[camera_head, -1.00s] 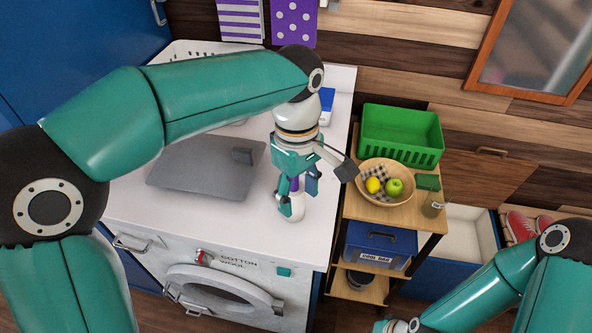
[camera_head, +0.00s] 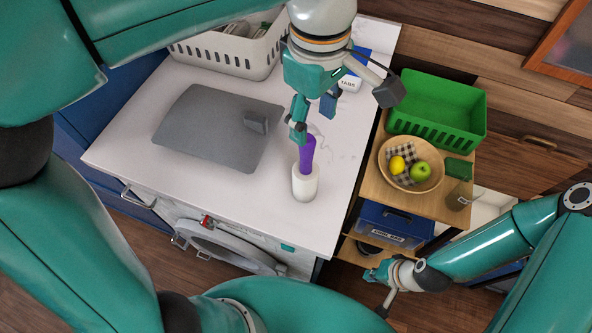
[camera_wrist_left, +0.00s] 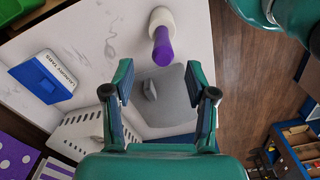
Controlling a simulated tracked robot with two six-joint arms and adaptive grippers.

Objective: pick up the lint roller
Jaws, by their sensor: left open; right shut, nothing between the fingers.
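The lint roller, with a purple handle (camera_head: 307,152) and a white roller head (camera_head: 305,185), stands on the white counter near its front right, handle up. In the left wrist view its purple handle (camera_wrist_left: 162,48) lies beyond the fingertips, between their lines. My left gripper (camera_head: 313,117) is open and empty, just behind and above the handle in the head view; one finger partly overlaps the handle's top. In the wrist view the open fingers (camera_wrist_left: 158,82) hold nothing. My right gripper (camera_head: 378,276) is shut and empty, low by the wooden cart.
A grey mat (camera_head: 200,130) lies left of the roller. A white basket (camera_head: 235,55) and a blue-and-white tabs box (camera_head: 352,75) stand behind. The cart at right carries a green crate (camera_head: 440,105) and a fruit bowl (camera_head: 425,182).

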